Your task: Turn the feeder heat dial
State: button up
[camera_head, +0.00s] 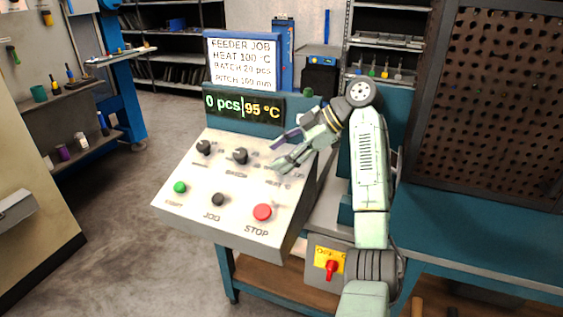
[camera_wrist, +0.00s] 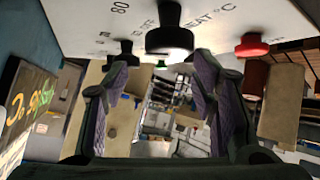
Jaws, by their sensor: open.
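The feeder heat dial (camera_wrist: 170,38) is a black knob in the wrist view, beside the printed HEAT °C label. In the head view it is hidden behind my gripper, above the HEAT °C label. My gripper (camera_head: 279,152) is open over the right part of the sloped white panel (camera_head: 235,225). In the wrist view its two fingers (camera_wrist: 155,105) stand apart, and the dial shows above the gap between them; I cannot tell whether they touch it. The display (camera_head: 244,106) reads 0 pcs and 95 °C. The job sign (camera_head: 240,62) says HEAT 100 °C, BATCH 20 pcs.
The batch dial (camera_head: 240,156) and another black dial (camera_head: 204,147) stand left of my gripper. A green button (camera_head: 180,187), a black jog button (camera_head: 218,199) and a red stop button (camera_head: 262,212) sit lower. A red switch (camera_head: 331,269) is on a box below right.

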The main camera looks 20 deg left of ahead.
notch_tip(320, 180, up, 7)
jog(key=shift+r, duration=0.1)
dwell(0.5)
